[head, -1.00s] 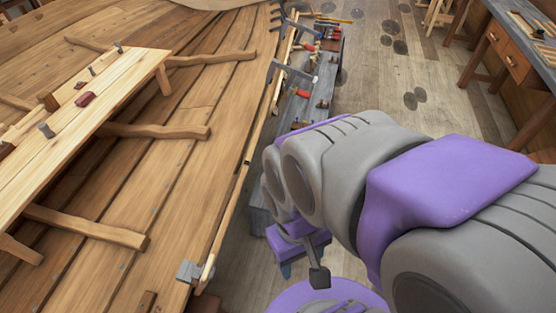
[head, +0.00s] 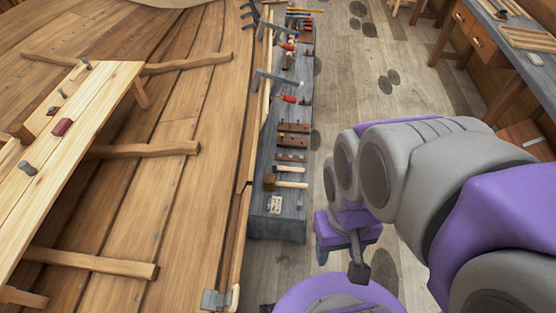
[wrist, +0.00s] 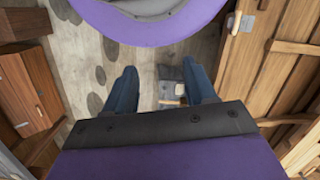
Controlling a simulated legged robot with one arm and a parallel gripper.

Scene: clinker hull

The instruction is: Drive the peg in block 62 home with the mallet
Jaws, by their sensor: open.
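A mallet with a brown wooden head and pale handle (head: 290,184) lies near the close end of a long grey bench (head: 275,228). Several brown wooden blocks (head: 293,127) sit farther along the bench. I cannot read a number on any block, so I cannot tell which is block 62, and its peg is not clear. My gripper (wrist: 160,68) is open and empty, pointing down over the floor. In the wrist view the bench end (wrist: 171,74) shows between its fingers, with a pale handle lower down. In the head view my gripper hangs to the right of the bench, apart from the mallet.
The plank hull (head: 190,190) runs along the bench's left side, with clamps (head: 275,78) sticking out over the bench. A plank (head: 85,110) with small tools lies on the hull at left. A workbench (head: 500,45) stands at far right. Wooden floor (head: 360,100) between is clear.

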